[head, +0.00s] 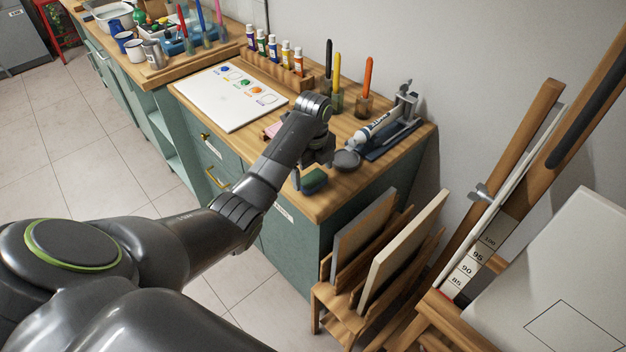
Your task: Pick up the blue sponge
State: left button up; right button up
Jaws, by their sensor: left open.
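The sponge (314,181), a small block with a dark green face and a blue part, lies on the wooden counter top near its front right edge. My left arm reaches across from the left, and my left gripper (312,168) points down just above and behind the sponge. The jaws are open, and no object shows between them. The arm's wrist hides part of the counter behind it. I cannot tell whether a fingertip touches the sponge. My right gripper is out of view.
A round grey item (346,160) and a paint tube on a dark stand (385,140) are close right of the gripper. A white paint sheet (231,97) lies to the left. Brushes in jars stand behind. Canvases in a wooden rack (350,312) stand below the counter's right end.

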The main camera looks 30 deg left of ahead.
aim_at(313, 178)
pick_arm(q)
jog(key=shift+f, duration=0.9)
jog(key=shift+c, duration=0.4)
jog(key=c, duration=1)
jog(key=shift+r, duration=0.6)
notch_tip(313, 178, up, 3)
jog(key=shift+w+r+b, duration=0.1)
jog(key=shift+r+b, duration=0.1)
jog(key=shift+b, duration=0.2)
notch_tip(313, 178, up, 4)
jog(key=shift+p, duration=1.25)
jog(key=shift+r+p, duration=0.8)
jog(key=shift+p, duration=0.05)
